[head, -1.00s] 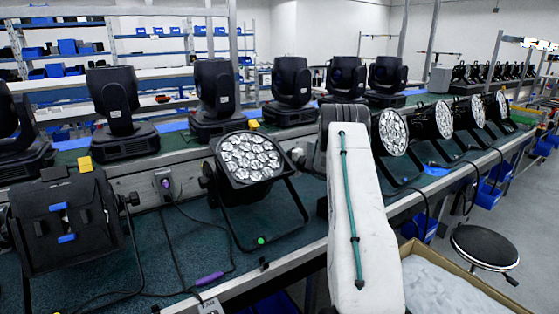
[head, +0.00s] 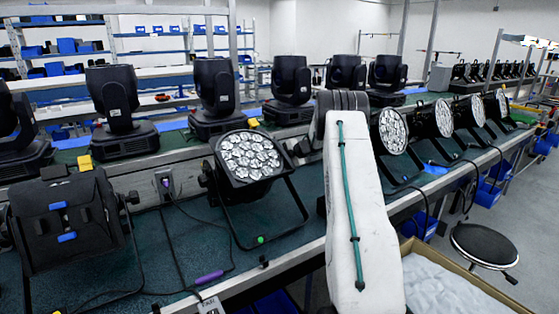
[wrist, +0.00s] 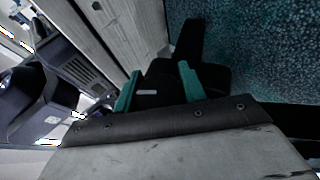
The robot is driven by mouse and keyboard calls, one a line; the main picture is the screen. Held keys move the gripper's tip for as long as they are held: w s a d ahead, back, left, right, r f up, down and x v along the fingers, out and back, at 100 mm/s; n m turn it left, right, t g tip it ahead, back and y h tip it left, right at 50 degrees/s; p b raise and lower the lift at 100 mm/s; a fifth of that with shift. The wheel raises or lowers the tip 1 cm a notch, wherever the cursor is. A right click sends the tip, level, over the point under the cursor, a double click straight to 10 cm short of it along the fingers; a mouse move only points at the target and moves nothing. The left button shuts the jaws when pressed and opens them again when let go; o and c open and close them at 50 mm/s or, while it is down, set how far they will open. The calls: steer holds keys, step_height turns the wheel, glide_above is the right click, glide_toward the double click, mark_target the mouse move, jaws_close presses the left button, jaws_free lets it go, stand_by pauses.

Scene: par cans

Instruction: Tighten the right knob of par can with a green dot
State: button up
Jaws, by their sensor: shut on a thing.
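The par can (head: 250,160) with the green dot (head: 261,239) stands on the bench, its lens face toward me. The dot is on the base of its bracket. In the wrist view, the two teal fingers of my gripper (wrist: 158,86) are on either side of a black part, the knob (wrist: 150,86), and are shut on it. The knob is dark and partly hidden by the fingers, so its exact turn cannot be told. In the head view my white arm covers the gripper, to the right of the par can.
Another black par can (head: 66,222) stands at the left. More par cans (head: 391,130) stand in a row at the right. Black moving heads (head: 215,95) line the back. Cables and a purple-handled tool (head: 209,278) lie on the bench. A stool (head: 485,245) and a box (head: 445,280) are at the right.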

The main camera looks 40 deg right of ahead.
steer(key=g, duration=0.3)
steer(key=shift+s+f+m, duration=0.15)
steer(key=shift+f+m, duration=0.05)
steer(key=shift+m, duration=0.1)
steer(key=shift+s+a+f+m+g+y, duration=0.1)
steer(key=shift+s+m+g+y, duration=0.1)
steer(key=shift+g, duration=0.7)
steer(key=shift+s+f+m+g+y, duration=0.1)
steer(key=shift+m+g, duration=0.1)
steer(key=shift+g, duration=0.7)
steer(key=o, duration=1)
steer(key=shift+r, duration=0.15)
steer(key=v, duration=0.7)
steer(key=shift+s+r, duration=0.1)
steer(key=shift+r, duration=0.15)
steer(key=shift+d, duration=0.25)
